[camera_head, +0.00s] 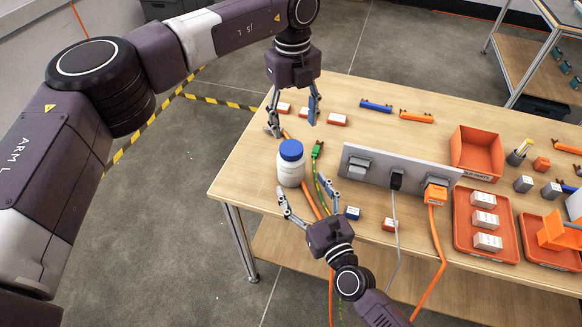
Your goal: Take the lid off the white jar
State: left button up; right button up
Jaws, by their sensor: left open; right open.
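The white jar (290,172) stands upright near the left end of the wooden table. Its blue lid (291,150) sits on top of it. My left gripper (293,128) points down above and behind the jar with its fingers apart; I cannot tell its exact height over the lid. My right gripper (305,192) comes from the front, low beside the jar. Its fingers are open, one near the jar's lower front and one to the right of it. I cannot tell whether either finger touches the jar.
A grey socket panel (372,173) with plugs and cables stands right of the jar. A green connector (318,149) and cables lie close beside the jar. Small boxes (338,120) lie behind. Orange trays (476,150) fill the right side. The table's left edge is near the jar.

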aim_at(296, 174)
pick_arm(q)
jog(key=shift+w+a+r, duration=0.15)
jog(key=shift+a+r, duration=0.1)
jog(key=shift+a, duration=0.15)
pick_arm(e)
jog(key=shift+w, duration=0.25)
jog(key=x, duration=0.7)
jog(key=shift+w, duration=0.25)
jog(key=shift+c, duration=0.3)
